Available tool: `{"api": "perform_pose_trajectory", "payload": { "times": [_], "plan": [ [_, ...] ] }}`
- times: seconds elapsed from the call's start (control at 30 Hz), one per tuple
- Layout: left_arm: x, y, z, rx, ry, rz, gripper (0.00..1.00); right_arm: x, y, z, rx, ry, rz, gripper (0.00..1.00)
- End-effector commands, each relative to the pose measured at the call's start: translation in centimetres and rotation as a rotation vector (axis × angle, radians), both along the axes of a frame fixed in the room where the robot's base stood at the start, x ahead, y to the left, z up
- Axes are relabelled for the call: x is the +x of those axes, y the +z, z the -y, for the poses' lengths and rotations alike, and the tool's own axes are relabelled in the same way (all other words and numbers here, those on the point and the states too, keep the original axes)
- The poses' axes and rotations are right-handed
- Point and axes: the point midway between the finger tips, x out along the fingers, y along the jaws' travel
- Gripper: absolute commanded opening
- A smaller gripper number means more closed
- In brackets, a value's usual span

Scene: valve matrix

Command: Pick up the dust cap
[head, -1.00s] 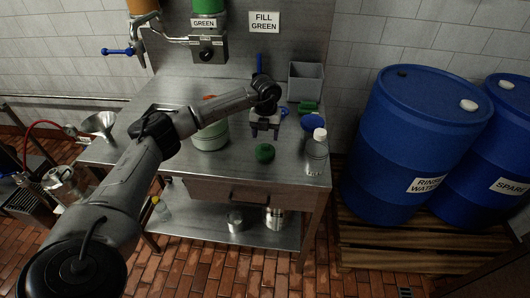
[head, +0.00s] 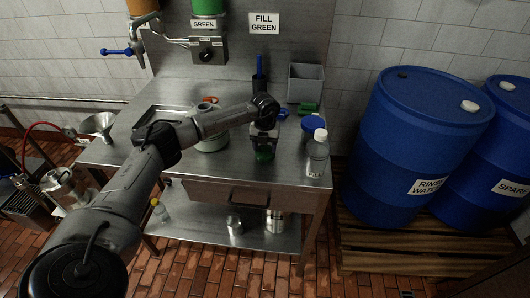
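A dark green round cap (head: 264,155), which looks like the dust cap, is on the steel table near its front edge. My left gripper (head: 264,146) points down right over the cap, with its fingers at the cap's sides. The gripper body hides the cap's upper part, and I cannot tell whether the fingers are closed on it. My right gripper is out of view.
A clear bottle with a white lid (head: 317,154) stands close to the right of the cap. A blue round lid (head: 312,126) and a grey bin (head: 305,84) are behind. A pale green container (head: 211,143) stands left, partly behind my forearm.

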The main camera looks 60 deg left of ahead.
Motion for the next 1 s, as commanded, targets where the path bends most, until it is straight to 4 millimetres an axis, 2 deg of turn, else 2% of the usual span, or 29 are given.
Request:
{"api": "perform_pose_trajectory", "payload": {
  "times": [0.07,0.47,0.77,1.0],
  "plan": [
    [0.0,0.0,0.0,0.0,0.0,0.0,0.5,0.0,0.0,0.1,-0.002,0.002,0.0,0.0],
    [0.0,0.1,0.0,0.0,0.0,0.0,0.12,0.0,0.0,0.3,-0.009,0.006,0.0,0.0],
    [0.0,0.6,0.0,0.0,0.0,0.001,0.11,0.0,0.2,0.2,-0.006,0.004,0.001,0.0],
    [0.1,4.5,0.0,0.0,0.001,0.004,0.11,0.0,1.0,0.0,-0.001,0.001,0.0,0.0]
  ]
}}
